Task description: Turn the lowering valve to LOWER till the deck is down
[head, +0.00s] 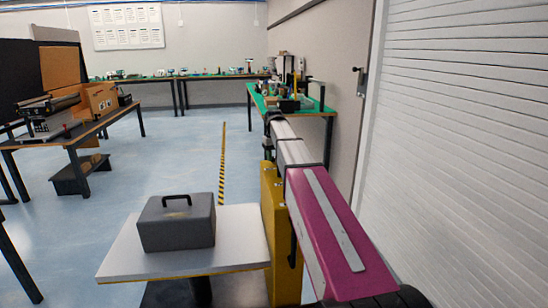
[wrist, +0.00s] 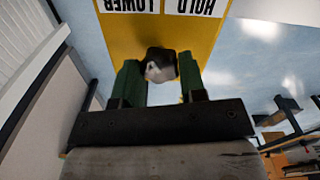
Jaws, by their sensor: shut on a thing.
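In the wrist view, my gripper (wrist: 157,72) has its two green fingers shut on the lowering valve's dark knob (wrist: 161,67), which has a pale grey end. The knob is on a yellow panel (wrist: 122,40) with upside-down HOLD and LOWER labels (wrist: 140,5). How far the knob is turned I cannot tell. In the head view, the grey deck (head: 238,243) is above the floor on a dark support (head: 201,290), with a grey handled box (head: 178,226) on it. The yellow post (head: 270,215) stands at its right edge. My gripper is hidden behind my arm there.
A ribbed white shutter (head: 460,140) is close on the right. A green-topped bench (head: 318,112) stands ahead, and a wooden table (head: 100,124) with a machine stands at the left. Blue floor (head: 170,165) is clear beyond the deck.

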